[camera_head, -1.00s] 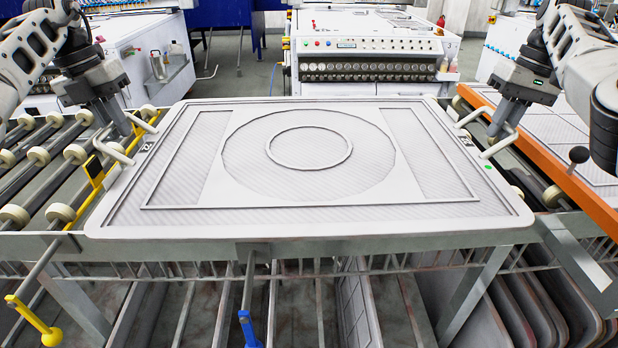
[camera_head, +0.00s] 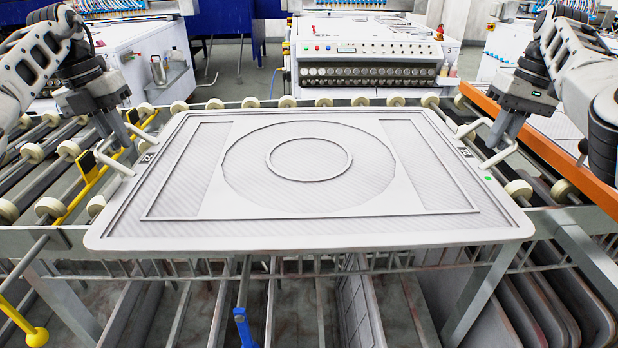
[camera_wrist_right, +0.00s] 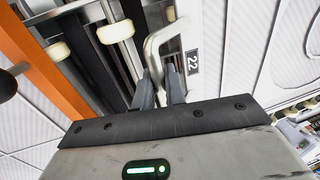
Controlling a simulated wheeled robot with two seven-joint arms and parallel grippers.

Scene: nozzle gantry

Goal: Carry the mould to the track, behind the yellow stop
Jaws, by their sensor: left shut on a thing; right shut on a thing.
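The mould (camera_head: 310,232) is a large pale grey rectangular plate with a raised ring pattern, spread across the middle of the head view. It looks roughly level above the roller track (camera_head: 330,102); I cannot tell whether it touches the rollers. My left gripper (camera_head: 128,135) is shut on its left handle (camera_head: 112,162). My right gripper (camera_head: 497,138) is shut on its right handle (camera_head: 490,162), which also shows in the right wrist view (camera_wrist_right: 152,45) beside a "22" label. A yellow bar with a black pad (camera_head: 88,165), possibly the yellow stop, stands left of the mould.
A yellow ball-ended lever (camera_head: 35,338) and a blue-ended lever (camera_head: 242,325) jut out at the front. An orange rail (camera_head: 550,150) runs along the right. More rollers (camera_head: 35,152) lie at left. A white machine (camera_head: 368,60) stands behind the track.

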